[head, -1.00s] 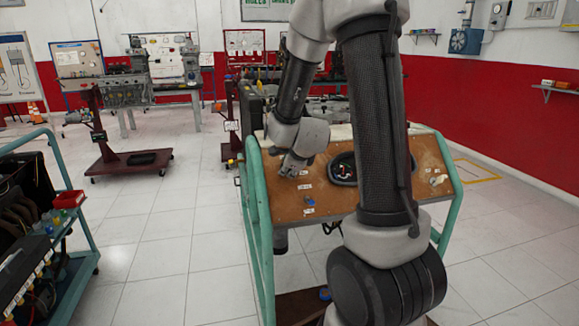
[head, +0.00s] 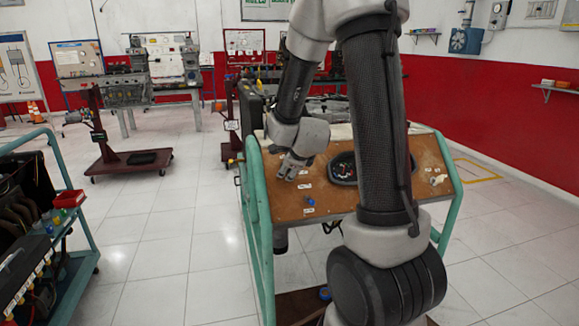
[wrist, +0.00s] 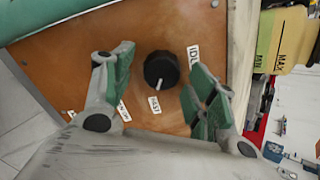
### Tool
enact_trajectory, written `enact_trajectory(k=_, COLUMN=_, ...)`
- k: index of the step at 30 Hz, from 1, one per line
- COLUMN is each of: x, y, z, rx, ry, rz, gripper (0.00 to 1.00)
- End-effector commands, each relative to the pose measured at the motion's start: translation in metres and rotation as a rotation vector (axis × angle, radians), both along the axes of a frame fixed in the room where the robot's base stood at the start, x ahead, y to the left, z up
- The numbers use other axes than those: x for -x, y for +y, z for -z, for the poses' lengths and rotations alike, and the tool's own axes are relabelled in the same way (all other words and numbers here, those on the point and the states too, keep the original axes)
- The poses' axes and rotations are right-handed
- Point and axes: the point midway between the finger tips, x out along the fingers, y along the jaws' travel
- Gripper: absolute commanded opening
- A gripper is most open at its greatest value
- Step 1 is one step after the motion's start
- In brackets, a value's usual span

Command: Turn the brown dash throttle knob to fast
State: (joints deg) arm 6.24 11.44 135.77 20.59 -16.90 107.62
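The throttle knob (wrist: 161,69) is black and round, on the brown dash panel (wrist: 60,57), which also shows in the head view (head: 325,205). Its pale pointer aims down in the wrist view, toward the label (wrist: 154,104) that appears to read FAST. The IDLE label (wrist: 193,54) lies to the knob's upper right. My gripper (wrist: 160,75) is open, with one green-padded finger on each side of the knob and gaps between. In the head view, my gripper (head: 290,168) is at the panel's upper left and hides the knob.
A gauge cluster (head: 343,168) sits right of my gripper on the panel, and a blue knob (head: 310,201) sits below it. The stand's green rail (head: 257,215) runs down the left. Open floor (head: 170,260) lies further left, before a cart (head: 85,240).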

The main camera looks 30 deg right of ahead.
Motion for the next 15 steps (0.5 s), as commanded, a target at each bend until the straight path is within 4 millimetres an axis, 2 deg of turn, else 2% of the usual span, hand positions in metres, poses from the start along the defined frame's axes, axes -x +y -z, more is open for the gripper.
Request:
enact_trajectory(k=8, x=0.004, y=0.001, z=-0.005, rx=0.001, ry=-0.002, rz=0.0, gripper=0.57)
enact_trajectory(k=15, x=0.034, y=0.008, z=-0.033, rx=0.0, ry=-0.006, rz=0.001, gripper=0.57)
